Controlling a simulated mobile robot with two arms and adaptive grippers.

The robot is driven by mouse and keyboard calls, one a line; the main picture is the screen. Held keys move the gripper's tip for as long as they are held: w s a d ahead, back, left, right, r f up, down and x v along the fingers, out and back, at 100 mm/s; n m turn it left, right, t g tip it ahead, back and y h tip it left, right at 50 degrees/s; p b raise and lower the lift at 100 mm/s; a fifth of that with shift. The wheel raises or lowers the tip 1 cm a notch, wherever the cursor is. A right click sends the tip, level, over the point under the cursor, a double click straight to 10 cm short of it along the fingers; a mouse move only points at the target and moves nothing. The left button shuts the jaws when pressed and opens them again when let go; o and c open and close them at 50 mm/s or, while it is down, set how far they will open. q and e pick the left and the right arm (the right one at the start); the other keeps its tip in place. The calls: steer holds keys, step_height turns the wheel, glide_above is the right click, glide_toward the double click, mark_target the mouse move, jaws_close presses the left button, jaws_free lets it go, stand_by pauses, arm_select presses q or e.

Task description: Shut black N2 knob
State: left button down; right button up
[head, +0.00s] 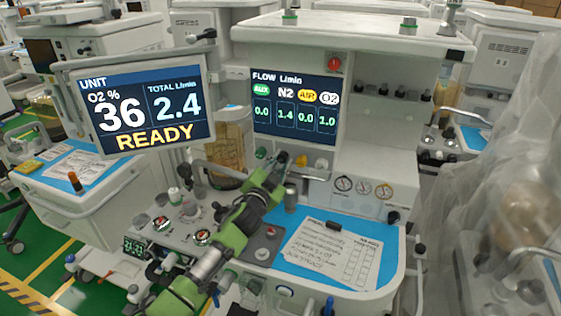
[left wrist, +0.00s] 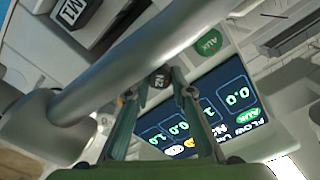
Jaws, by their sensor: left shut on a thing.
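The black N2 knob (left wrist: 160,78) shows between the fingertips of my left gripper (left wrist: 161,88) in the left wrist view. The gripper is shut on it. In the head view my left gripper (head: 277,170) reaches up from the lower left to the knob row below the flow screen, and the N2 knob is mostly hidden there. The flow screen (head: 295,104) reads AUX 0.0, N2 1.4, AIR 0.0 and O2 1.0. My right gripper is not in view.
The green AUX knob (head: 260,153) sits just left of the N2 knob, and a white knob (head: 321,164) is to the right. A curved metal pipe (left wrist: 120,65) crosses close to the gripper. The monitor (head: 140,105) reads O2 36%, total flow 2.4, READY.

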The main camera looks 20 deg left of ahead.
arm_select(q)
steer(key=m, duration=0.4)
steer(key=shift+f+m, duration=0.1)
steer(key=shift+m, duration=0.2)
steer(key=m, duration=0.4)
steer(key=shift+m, duration=0.3)
steer(key=c, duration=2)
jaws_free()
steer(key=shift+d, duration=0.1)
steer(key=shift+c, duration=0.2)
steer(key=s, duration=1.2)
steer(key=shift+a, duration=0.25)
steer(key=shift+f, duration=0.1)
